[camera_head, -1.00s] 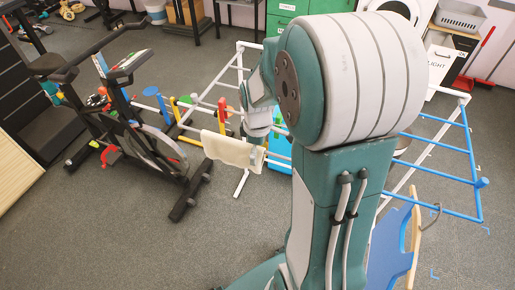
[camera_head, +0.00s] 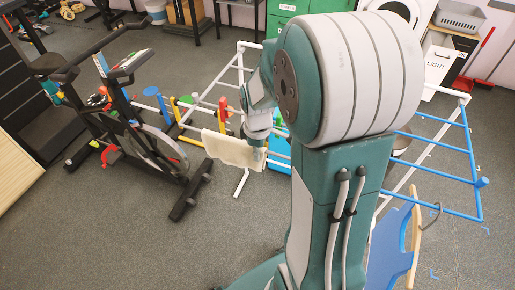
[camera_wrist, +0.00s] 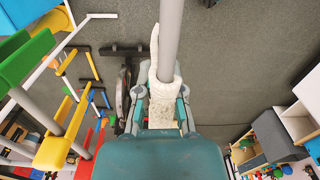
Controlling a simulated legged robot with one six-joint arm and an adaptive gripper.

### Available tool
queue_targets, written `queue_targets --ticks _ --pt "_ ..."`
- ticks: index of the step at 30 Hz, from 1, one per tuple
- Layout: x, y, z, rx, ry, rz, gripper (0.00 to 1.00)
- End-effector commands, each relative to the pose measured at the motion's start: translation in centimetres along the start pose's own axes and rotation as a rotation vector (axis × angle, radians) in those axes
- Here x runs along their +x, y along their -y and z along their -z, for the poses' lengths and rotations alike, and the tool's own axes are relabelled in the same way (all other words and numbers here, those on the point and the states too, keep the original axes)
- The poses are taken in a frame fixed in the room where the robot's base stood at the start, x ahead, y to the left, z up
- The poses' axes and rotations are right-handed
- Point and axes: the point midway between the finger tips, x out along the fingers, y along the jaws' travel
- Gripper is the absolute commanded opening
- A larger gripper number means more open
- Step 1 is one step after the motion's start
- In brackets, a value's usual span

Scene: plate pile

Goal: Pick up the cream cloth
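The cream cloth (camera_head: 232,149) hangs at the white rack in the head view, a pale flat piece with its right end at my gripper (camera_head: 259,148). In the wrist view the cloth (camera_wrist: 164,92) lies along a thick grey bar, with a thin upright fold on its left. My gripper (camera_wrist: 164,106) has one teal finger on each side of the cloth and bar. I cannot tell whether the fingers press on the cloth or stand apart from it. The lower part of the cloth is hidden in the wrist view.
The white rack (camera_head: 223,80) carries coloured pegs. An exercise bike (camera_head: 130,135) stands close on its left. Blue rails (camera_head: 445,165) and a blue board (camera_head: 390,248) stand on the right. The grey floor (camera_head: 130,245) at the front left is clear.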

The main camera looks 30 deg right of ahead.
Motion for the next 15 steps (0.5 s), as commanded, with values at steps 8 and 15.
queue_targets --ticks 8,15 --pt "-0.46 -0.69 0.13 0.001 -0.011 -0.019 0.0" --pt "-0.9 -0.78 0.11 0.001 -0.013 -0.022 0.0"
